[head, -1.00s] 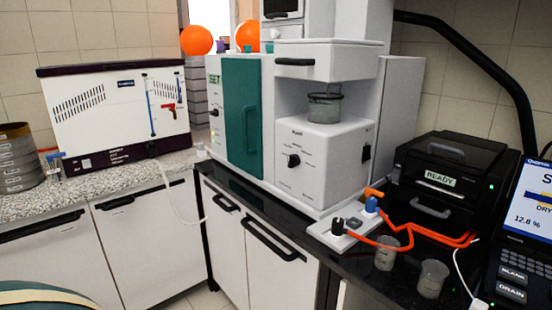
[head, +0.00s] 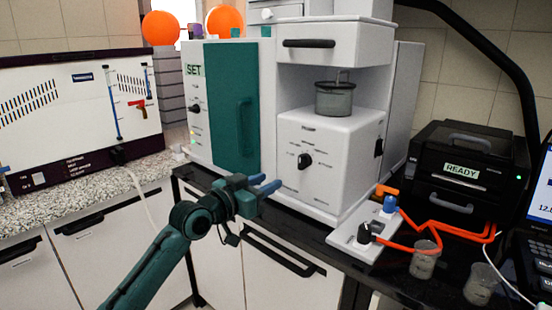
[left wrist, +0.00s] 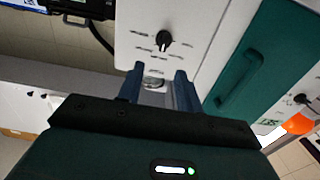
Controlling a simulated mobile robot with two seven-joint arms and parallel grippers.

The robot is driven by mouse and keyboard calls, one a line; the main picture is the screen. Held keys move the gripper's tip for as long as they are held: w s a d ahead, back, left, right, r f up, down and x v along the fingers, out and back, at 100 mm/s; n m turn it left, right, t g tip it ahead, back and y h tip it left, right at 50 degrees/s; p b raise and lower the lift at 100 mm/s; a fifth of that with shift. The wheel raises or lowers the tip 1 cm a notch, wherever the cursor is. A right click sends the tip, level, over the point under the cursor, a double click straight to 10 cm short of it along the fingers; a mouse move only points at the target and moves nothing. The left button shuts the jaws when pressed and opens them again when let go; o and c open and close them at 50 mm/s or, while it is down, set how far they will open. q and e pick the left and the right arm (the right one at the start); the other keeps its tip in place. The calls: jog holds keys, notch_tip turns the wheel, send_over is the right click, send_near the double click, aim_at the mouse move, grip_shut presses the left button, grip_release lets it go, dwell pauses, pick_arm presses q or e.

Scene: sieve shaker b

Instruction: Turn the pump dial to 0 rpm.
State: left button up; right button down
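A small white unit (head: 348,241) with orange tubing stands at the counter's front edge in the head view. It carries a black knob (head: 365,233) and a blue fitting (head: 389,204). Another black dial (head: 304,160) is on the white machine's lower front; it also shows in the left wrist view (left wrist: 163,38). I cannot read which is labelled as the pump dial, or any settings.
A third dial (head: 195,108) is on the panel left of the teal door (head: 232,110). Two glass beakers (head: 424,260) stand right of the small unit. A black device reading READY (head: 462,170) is behind them.

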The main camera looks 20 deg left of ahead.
aim_at(300, 157)
pick_arm(q)
jog(key=x, duration=0.4)
jog(key=r+x, duration=0.1)
jog(key=x, duration=0.3)
jog(key=p+x, duration=0.1)
jog(key=x, duration=0.4)
jog(key=shift+w+a+r, duration=0.25)
jog(key=shift+a+r, duration=0.05)
jog(key=shift+a, duration=0.05)
jog(key=shift+c, duration=0.2)
grip_shut()
